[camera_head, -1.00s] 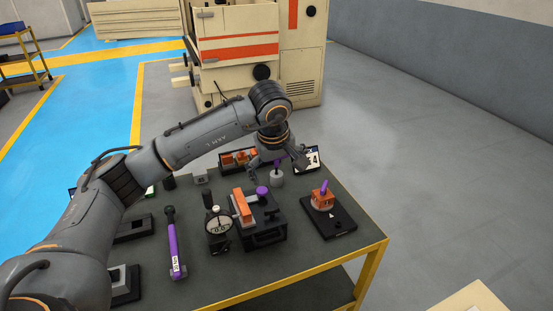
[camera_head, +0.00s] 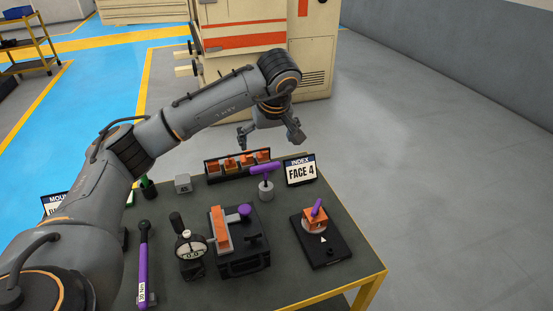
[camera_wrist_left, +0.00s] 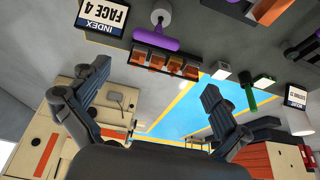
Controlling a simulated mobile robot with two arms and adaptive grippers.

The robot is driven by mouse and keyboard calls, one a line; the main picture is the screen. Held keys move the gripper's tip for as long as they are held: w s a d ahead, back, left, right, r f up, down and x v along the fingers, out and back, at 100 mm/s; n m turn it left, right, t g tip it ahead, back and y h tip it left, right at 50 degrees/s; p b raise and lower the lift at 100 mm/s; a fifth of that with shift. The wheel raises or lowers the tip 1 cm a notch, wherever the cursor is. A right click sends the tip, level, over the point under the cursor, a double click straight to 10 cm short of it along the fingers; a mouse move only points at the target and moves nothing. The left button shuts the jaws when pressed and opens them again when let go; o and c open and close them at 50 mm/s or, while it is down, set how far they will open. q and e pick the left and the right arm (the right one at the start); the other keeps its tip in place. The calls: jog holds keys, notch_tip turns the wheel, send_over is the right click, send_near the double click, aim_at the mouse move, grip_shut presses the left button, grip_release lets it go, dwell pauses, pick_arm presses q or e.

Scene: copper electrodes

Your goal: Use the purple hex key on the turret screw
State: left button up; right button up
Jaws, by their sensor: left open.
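The purple hex key (camera_head: 265,168) has a T-shaped handle and stands in a small grey round holder (camera_head: 266,190) at the table's back right. It also shows in the left wrist view (camera_wrist_left: 155,39), near the top. The turret is likely the orange block (camera_head: 314,222) on a black base at the right, with a purple lever (camera_head: 317,207) on top; its screw is too small to make out. My left gripper (camera_head: 270,142) is open and empty, beyond and above the hex key, apart from it. Both its fingers show spread in the left wrist view (camera_wrist_left: 148,92).
An "INDEX FACE 4" sign (camera_head: 300,170) stands right of the hex key. A rack of orange blocks (camera_head: 238,165) is behind. A black fixture (camera_head: 243,262), a dial gauge (camera_head: 190,248) and a purple-handled tool (camera_head: 142,265) occupy the front. My left arm crosses over the table's left.

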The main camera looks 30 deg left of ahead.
pick_arm(q)
jog(key=w+f, duration=0.1)
jog(key=w, duration=0.1)
jog(key=p, duration=0.2)
send_over(265, 165)
jog(key=s+d, duration=0.1)
jog(key=s, duration=0.1)
jog(key=f, duration=0.6)
jog(key=shift+w+f, duration=0.15)
jog(key=shift+w, duration=0.05)
jog(key=shift+w+f, duration=0.2)
jog(key=shift+f, duration=0.1)
jog(key=shift+w+a+f+p, duration=0.1)
jog(key=shift+w+f+p, duration=0.05)
jog(key=shift+f+p, duration=0.55)
jog(key=x, duration=0.2)
jog(key=shift+f+p, duration=0.25)
jog(key=shift+p, duration=0.15)
jog(key=shift+w+a+f, duration=0.1)
jog(key=shift+w+f, duration=0.15)
jog(key=shift+f, duration=0.25)
jog(key=c, duration=1)
pick_arm(e)
jog(key=r, duration=0.2)
jog(key=s+r, duration=0.1)
jog(key=r, duration=0.1)
jog(key=shift+s+a+r, duration=0.1)
